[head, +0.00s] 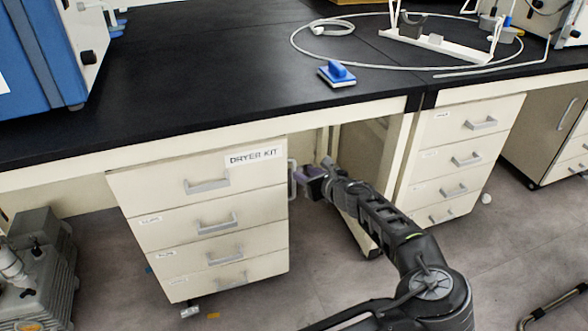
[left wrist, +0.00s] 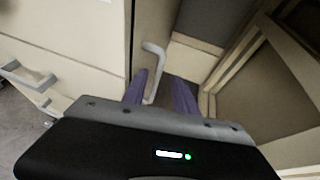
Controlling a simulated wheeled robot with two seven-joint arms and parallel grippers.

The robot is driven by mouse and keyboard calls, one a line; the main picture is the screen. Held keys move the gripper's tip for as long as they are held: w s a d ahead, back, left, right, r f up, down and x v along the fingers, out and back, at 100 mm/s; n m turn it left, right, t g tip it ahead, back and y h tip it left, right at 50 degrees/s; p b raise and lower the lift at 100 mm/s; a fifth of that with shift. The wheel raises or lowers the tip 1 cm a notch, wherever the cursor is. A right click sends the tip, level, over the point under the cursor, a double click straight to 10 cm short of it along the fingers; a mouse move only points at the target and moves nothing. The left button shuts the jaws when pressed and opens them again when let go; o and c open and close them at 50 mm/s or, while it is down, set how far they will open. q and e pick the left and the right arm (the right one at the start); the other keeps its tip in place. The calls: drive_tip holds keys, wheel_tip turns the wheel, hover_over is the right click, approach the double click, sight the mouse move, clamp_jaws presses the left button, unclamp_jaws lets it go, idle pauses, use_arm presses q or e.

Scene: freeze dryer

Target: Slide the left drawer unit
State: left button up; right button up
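The left drawer unit (head: 150,215) is cream, with several handled drawers and a "DRYER KIT" label. It stands under the black bench. A pale side handle (head: 291,178) sticks out at its right side; this handle (left wrist: 153,60) also shows in the left wrist view. My left gripper (head: 306,173) is at that side handle, right of the unit. In the left wrist view its purple fingers (left wrist: 160,90) are apart, with the handle's lower end between them, nearer the left finger. Whether they touch it is not clear. My right gripper is not in view.
Another drawer unit (head: 460,155) stands to the right, beyond a knee space. A grey pump-like machine (head: 38,265) is on the floor at left. The black benchtop (head: 200,70) carries a blue-handled block (head: 338,74) and tubing. Grey floor is open in front.

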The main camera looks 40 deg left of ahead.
sight(295, 169)
use_arm(q)
drive_tip(key=b+x, duration=0.2)
drive_tip(key=x, duration=0.5)
drive_tip(key=shift+a, duration=0.25)
drive_tip(key=shift+c, duration=0.2)
clamp_jaws()
idle(1.0)
